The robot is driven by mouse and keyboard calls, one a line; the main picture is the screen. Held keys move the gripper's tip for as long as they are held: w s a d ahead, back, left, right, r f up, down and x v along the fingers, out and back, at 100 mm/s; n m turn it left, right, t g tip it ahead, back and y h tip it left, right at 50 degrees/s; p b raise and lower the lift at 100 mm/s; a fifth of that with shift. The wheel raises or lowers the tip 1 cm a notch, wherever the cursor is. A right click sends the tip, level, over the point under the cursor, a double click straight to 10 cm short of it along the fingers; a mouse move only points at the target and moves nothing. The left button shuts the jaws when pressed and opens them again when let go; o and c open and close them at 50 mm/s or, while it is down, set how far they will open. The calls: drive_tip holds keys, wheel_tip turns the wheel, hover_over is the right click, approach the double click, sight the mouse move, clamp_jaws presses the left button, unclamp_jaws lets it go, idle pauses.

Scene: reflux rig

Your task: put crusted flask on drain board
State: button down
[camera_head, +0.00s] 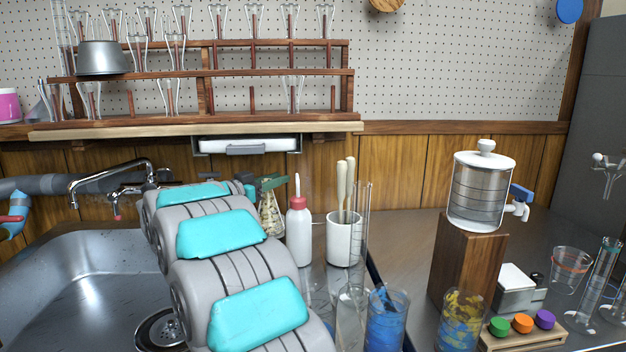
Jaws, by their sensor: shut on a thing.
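The crusted flask (271,218) is a clear conical flask with yellowish-brown residue, upright behind my arm at the middle of the view. My gripper (268,184), dark green and grey, is shut at its neck. My arm hides part of the flask's left side and the gripper's wrist. I cannot tell whether the flask's base touches the counter. A wooden peg rack (280,73) on the back wall, which looks like the drain board, holds several upside-down glass vessels and a metal bowl (102,58). Several lower pegs are bare.
Right of the flask stand a red-capped white bottle (299,232), a white pot (343,240) with tools and tall glassware (362,215). A steel sink (85,285) with a tap (110,175) lies left. A wooden ledge (200,130) juts out below the rack.

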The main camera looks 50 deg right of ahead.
drive_tip(key=d, duration=0.8)
drive_tip(key=w+d, duration=0.1)
drive_tip(key=d, duration=0.4)
drive_tip(key=shift+d, duration=0.1)
drive_tip(key=shift+w+d+f, duration=0.1)
drive_tip(key=shift+d+f, duration=0.15)
drive_tip(key=shift+f, duration=0.35)
drive_tip(key=shift+s+d+f, duration=0.1)
drive_tip(key=shift+d+f, duration=0.2)
drive_tip(key=shift+f, duration=0.3)
drive_tip(key=shift+w+d+f, duration=0.1)
drive_tip(key=shift+d+f, duration=0.15)
drive_tip(key=shift+f, duration=0.35)
drive_tip(key=shift+f, duration=0.15)
drive_tip(key=c, duration=0.9)
unclamp_jaws()
